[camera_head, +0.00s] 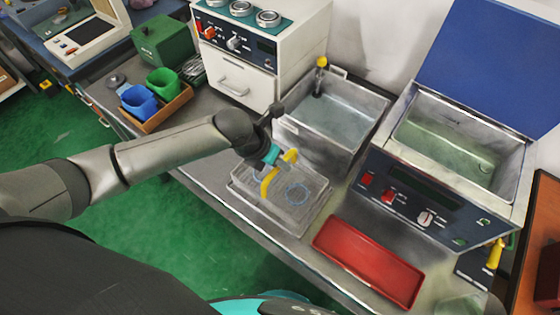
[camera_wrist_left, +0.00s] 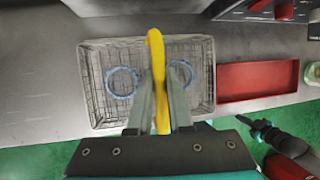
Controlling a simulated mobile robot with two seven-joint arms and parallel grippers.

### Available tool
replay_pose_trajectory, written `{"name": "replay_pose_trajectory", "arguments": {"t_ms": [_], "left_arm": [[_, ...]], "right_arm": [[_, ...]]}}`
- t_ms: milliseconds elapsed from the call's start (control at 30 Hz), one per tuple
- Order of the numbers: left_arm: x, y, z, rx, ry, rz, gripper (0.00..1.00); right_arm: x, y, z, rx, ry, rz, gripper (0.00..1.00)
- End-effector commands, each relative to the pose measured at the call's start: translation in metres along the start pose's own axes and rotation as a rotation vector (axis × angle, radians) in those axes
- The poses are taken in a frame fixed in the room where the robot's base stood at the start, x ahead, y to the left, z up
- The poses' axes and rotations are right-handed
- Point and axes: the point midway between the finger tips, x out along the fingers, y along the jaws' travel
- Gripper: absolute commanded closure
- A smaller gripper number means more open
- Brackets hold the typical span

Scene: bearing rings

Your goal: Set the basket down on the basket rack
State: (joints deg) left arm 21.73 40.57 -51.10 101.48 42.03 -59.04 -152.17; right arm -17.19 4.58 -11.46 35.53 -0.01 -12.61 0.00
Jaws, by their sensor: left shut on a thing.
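The wire mesh basket (camera_head: 288,186) is in the middle of the head view, over the grey counter just in front of the open steel tank. Its yellow handle (camera_head: 267,184) stands up from it. My left gripper (camera_head: 276,157) is shut on the handle, as the left wrist view also shows (camera_wrist_left: 158,85). Two blue rings lie in the basket, one left of the handle (camera_wrist_left: 122,82) and one right of it (camera_wrist_left: 180,73). I cannot make out a separate basket rack under it, nor whether the basket touches the surface below.
The steel water tank (camera_head: 335,115) stands behind the basket. A red tray (camera_head: 368,262) lies to its right, before a control-panel bath (camera_head: 460,140) with a raised blue lid. A tray with blue (camera_head: 138,101) and green (camera_head: 163,82) cups is at left. The counter's front edge is close.

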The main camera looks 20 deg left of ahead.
Motion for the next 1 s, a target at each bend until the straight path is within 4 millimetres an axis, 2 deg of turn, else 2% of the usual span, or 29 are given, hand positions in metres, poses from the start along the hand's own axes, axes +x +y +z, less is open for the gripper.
{"name": "replay_pose_trajectory", "arguments": {"t_ms": [400,433,733,1000], "left_arm": [[0.002,-0.0005,0.003,0.001,-0.005,-0.001,1.0],[0.002,-0.0005,0.003,0.001,-0.005,-0.001,0.81],[0.0026,-0.0003,0.0018,0.0,-0.002,-0.001,0.47],[0.0029,0.0,-0.0003,0.0,0.004,0.001,0.47]], "right_arm": [[0.0,0.0,0.0001,0.0,0.0,0.0,1.0],[0.0,0.0,0.0,0.0,0.0,0.0,1.0],[0.0,0.0,0.0001,0.0,0.0,0.0,1.0],[-0.0007,0.0,0.0001,0.0,0.0,0.0,1.0]]}}
